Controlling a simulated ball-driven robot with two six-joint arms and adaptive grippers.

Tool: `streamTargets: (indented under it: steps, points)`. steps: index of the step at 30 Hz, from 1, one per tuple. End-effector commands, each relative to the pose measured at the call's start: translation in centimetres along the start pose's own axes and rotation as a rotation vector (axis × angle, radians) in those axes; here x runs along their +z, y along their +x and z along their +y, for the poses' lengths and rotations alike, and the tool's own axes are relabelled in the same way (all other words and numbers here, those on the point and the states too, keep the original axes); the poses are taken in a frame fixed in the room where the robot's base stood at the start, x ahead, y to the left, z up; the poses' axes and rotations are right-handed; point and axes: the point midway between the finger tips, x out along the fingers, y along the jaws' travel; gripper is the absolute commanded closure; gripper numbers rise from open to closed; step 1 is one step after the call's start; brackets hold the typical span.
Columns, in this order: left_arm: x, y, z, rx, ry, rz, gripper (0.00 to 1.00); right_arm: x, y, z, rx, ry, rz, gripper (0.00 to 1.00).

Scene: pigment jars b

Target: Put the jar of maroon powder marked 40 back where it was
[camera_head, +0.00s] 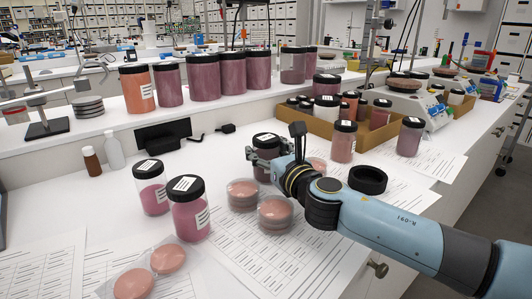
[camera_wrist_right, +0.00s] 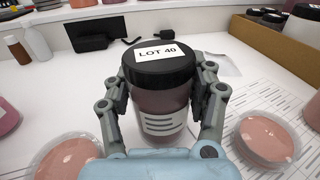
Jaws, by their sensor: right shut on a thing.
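The jar of maroon powder (camera_wrist_right: 160,100) has a black lid reading LOT 40 and a lined white label on its side. My right gripper (camera_wrist_right: 163,85) is shut on it, one finger on each side, and the jar looks upright. In the head view the jar's black lid (camera_head: 266,140) shows just beyond my right gripper (camera_head: 268,157), which hides part of its body. I cannot tell whether its base touches the white bench. My left gripper is out of view.
Two pink-powder jars (camera_head: 188,215) (camera_head: 152,198) stand left of stacked dishes (camera_head: 275,214). A loose black ring (camera_head: 367,180) lies to the right. A cardboard tray (camera_head: 378,137) holds several jars. Large jars (camera_head: 203,78) line the raised shelf. Printed sheets cover the front bench.

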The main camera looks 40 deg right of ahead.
Motion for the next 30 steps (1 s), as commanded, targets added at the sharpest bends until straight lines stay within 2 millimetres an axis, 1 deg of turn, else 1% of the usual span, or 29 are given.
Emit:
streamTargets:
  steps: [5,6,10,11,18,21,23,26,30]
  points:
    - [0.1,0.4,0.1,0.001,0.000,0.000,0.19,-0.4,0.0,0.0,0.000,0.000,0.000,0.83]
    - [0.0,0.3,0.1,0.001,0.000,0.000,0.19,-0.3,0.0,0.0,0.000,0.000,0.000,0.39]
    - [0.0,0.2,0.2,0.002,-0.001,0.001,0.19,-0.3,0.0,0.0,0.000,0.000,0.000,0.22]
    - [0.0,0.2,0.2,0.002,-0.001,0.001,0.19,-0.3,0.0,0.0,0.000,0.000,0.000,0.20]
    - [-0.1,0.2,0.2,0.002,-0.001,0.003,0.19,-0.3,0.0,0.0,-0.001,0.000,0.000,0.20]
    - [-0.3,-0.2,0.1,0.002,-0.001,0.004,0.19,0.3,0.0,0.0,0.000,0.000,0.000,0.20]
    - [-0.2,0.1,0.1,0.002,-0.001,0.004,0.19,-0.1,-0.8,-0.1,0.000,-0.001,0.002,0.20]
    - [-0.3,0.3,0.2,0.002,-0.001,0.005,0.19,-0.2,-2.7,0.0,0.001,0.000,0.003,0.20]
    - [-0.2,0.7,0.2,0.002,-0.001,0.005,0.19,-0.2,-6.0,0.0,0.002,-0.001,0.004,0.20]
